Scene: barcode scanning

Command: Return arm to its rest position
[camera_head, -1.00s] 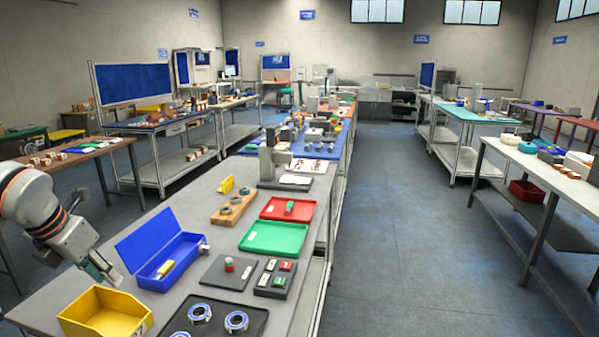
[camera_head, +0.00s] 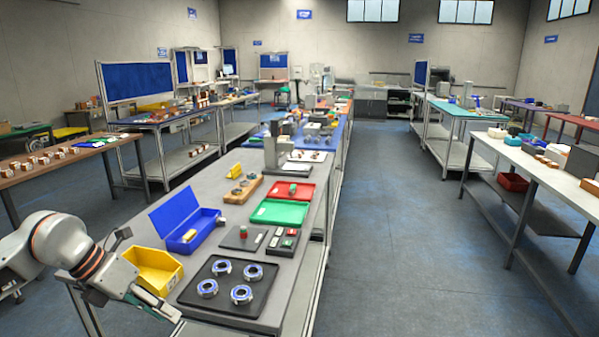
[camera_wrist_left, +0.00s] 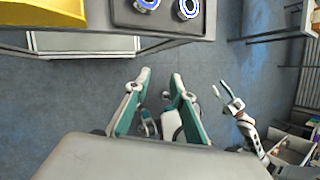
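My left gripper (camera_head: 158,304) is at the near left corner of the grey bench (camera_head: 205,315), in front of the yellow bin (camera_head: 160,283). In the left wrist view the left gripper (camera_wrist_left: 160,78) has its teal-lined fingers spread apart, with only the floor beyond and nothing held between them. The bench edge and the yellow bin (camera_wrist_left: 45,12) lie at the top of that view. My right gripper (camera_wrist_left: 228,95) shows small at the right of the left wrist view, over the floor; its finger opening is too small to judge. It is not in the head view.
A black tray (camera_head: 226,300) with several blue-and-silver rings lies beside the yellow bin. Behind are a blue open box (camera_head: 205,233), a green tray (camera_head: 278,212) and a red tray (camera_head: 290,192). The aisle floor (camera_head: 390,230) on the right is clear.

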